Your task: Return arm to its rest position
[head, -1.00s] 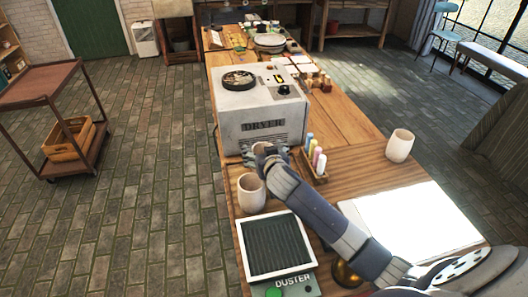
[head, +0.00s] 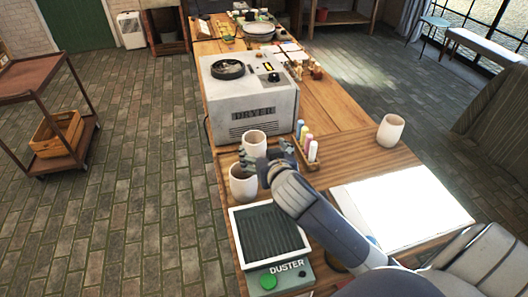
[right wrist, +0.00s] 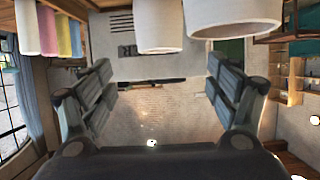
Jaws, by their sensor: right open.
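My right gripper (head: 264,159) is open and empty, beside two pale cups on the table. One cup (head: 254,141) stands upright just beyond it, in front of the dryer (head: 250,98). The other cup (head: 243,183) stands upright to its near left. In the right wrist view the spread fingers of the gripper (right wrist: 155,90) have nothing between them. Two cups show at the top of that view, one in the middle (right wrist: 158,25) and one to the right (right wrist: 234,18), both cut off by its edge. My left gripper is not in view.
A duster (head: 283,277) with a dark grille lies at the near left. A rack of coloured bottles (head: 308,160) stands right of the gripper. A white sheet (head: 405,208) lies under and right of my arm. A third cup (head: 391,130) stands at the right edge.

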